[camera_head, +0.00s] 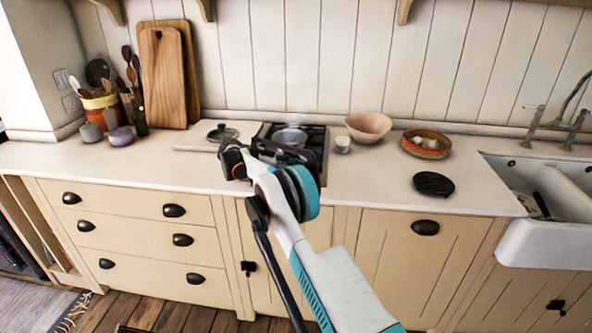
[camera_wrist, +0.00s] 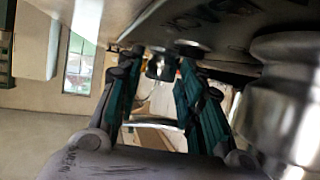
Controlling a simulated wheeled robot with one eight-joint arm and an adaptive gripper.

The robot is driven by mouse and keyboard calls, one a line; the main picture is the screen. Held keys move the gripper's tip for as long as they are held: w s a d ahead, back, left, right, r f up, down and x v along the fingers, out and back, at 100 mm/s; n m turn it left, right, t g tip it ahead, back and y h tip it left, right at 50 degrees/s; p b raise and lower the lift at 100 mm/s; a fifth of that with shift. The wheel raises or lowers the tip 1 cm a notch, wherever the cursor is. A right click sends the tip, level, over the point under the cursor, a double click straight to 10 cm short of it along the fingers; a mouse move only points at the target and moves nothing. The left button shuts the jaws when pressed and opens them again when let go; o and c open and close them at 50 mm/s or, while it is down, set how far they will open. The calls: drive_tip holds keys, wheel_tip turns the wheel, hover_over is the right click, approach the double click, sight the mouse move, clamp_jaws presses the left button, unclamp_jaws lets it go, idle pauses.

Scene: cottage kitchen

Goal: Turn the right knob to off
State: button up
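The small cooktop (camera_head: 316,139) is set in the counter at the middle of the head view, with a pan (camera_head: 290,138) on it. My arm covers its front, so the knobs are hidden there. In the wrist view, a dark round knob (camera_wrist: 160,66) shows between the tips of my gripper (camera_wrist: 158,68). A second dark knob-like part (camera_wrist: 190,48) is near the right fingertip. I cannot tell which is the right knob or how it is turned. The fingers are apart, and whether they touch the knob is unclear.
A shiny metal vessel (camera_wrist: 285,95) is close at the right of the wrist view. A board with a lidded dish (camera_head: 222,132) is left of the cooktop. A pink bowl (camera_head: 368,126) and small cup (camera_head: 343,143) are right. The front counter at left is clear.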

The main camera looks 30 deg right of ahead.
drive_tip(key=shift+r, duration=0.1)
drive_tip(key=shift+v, duration=3.7)
